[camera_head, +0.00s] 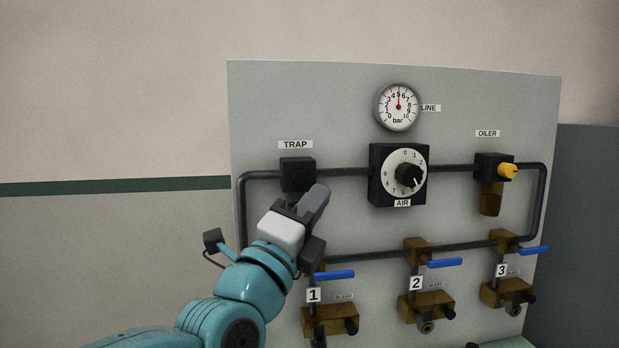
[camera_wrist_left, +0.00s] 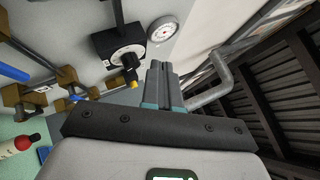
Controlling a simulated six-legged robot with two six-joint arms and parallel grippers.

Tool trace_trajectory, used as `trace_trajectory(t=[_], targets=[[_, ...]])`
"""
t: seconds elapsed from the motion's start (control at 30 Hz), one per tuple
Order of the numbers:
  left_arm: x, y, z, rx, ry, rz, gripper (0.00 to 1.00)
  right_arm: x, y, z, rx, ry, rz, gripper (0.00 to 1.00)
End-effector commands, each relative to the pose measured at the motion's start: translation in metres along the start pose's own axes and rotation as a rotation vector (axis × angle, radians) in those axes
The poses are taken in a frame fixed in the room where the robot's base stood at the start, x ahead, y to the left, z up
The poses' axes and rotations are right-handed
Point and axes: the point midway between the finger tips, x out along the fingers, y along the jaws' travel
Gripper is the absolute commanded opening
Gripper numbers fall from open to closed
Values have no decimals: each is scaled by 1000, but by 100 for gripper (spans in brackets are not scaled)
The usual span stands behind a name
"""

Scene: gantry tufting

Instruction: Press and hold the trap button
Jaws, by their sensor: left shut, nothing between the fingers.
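The trap block (camera_head: 297,174) is a small black box on the pipe under the TRAP label, at the upper left of the panel. Its front is dark, with a faint round button shape on it. My left gripper (camera_head: 318,196) is shut and empty. Its grey fingers point up and slightly right, with the tips just below and right of the trap block; I cannot tell how far they are from the panel. The shut fingers also show in the left wrist view (camera_wrist_left: 160,83), where I cannot make out the trap block. My right gripper is not in view.
The AIR dial (camera_head: 404,175) is right of my fingers, below the LINE gauge (camera_head: 397,107). The oiler (camera_head: 493,167) with its yellow knob is further right. Blue-handled valves (camera_head: 334,275) line the lower panel.

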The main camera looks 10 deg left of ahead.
Motion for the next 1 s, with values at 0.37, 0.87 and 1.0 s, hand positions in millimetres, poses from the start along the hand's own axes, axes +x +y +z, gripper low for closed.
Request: trace_trajectory(t=[0.37,0.87,1.0], targets=[[2,1,5,-1,-1,1,0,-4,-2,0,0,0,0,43],[52,37,37,-2,-1,2,0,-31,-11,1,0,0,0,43],[59,43,42,-3,-1,1,0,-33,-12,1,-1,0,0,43]])
